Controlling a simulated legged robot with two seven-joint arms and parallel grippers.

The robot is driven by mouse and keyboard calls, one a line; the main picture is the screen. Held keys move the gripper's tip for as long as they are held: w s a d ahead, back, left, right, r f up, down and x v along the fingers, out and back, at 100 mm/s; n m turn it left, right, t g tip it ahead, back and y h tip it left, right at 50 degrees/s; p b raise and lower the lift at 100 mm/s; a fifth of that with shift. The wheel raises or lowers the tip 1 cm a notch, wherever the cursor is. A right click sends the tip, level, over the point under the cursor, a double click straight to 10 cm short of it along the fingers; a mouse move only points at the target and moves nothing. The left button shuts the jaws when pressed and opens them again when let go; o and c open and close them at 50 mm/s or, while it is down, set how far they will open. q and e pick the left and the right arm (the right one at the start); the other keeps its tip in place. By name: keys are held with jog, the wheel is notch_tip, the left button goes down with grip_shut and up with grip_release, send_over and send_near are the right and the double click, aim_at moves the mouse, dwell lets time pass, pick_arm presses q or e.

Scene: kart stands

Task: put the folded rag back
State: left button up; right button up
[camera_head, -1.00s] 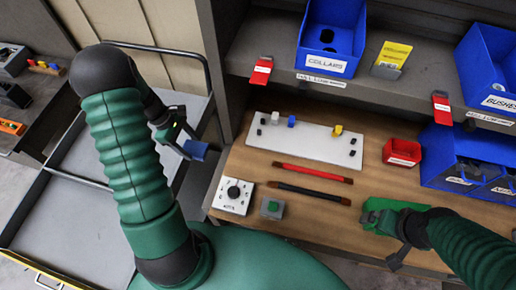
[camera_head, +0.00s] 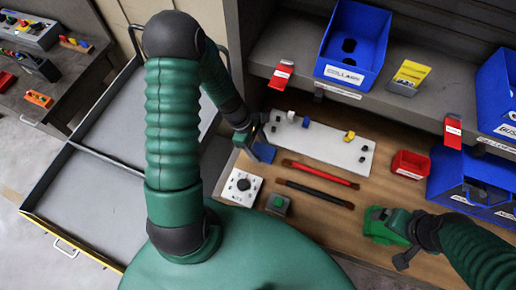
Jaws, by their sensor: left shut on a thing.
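The folded rag (camera_head: 263,153) is a small blue square in the head view. My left gripper (camera_head: 254,143) is shut on it, at the left end of the wooden worktop (camera_head: 325,212). The rag hangs beside the left end of the white board; I cannot tell whether it touches the worktop. My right gripper (camera_head: 401,236) is low at the right, at a green thing (camera_head: 384,225) near the worktop's front edge. Its fingers are not clear enough to show whether they are open or shut.
The white board (camera_head: 318,142) with small pegs lies behind red and black bars (camera_head: 320,174). A dial box (camera_head: 241,187) and green-button box (camera_head: 278,204) stand in front. A red bin (camera_head: 409,164) and blue bins (camera_head: 470,182) are right. A grey cart (camera_head: 103,203) is left.

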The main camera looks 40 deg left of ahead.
aim_at(255, 149)
pick_arm(q)
jog(key=f, duration=0.2)
jog(key=shift+s+a+f, duration=0.2)
jog(key=shift+f, duration=0.2)
jog(key=shift+a+f, duration=0.15)
jog(key=shift+f, duration=0.1)
jog(key=o, duration=0.8)
jog(key=shift+w, duration=0.1)
jog(key=o, duration=0.4)
jog(key=shift+r, duration=0.1)
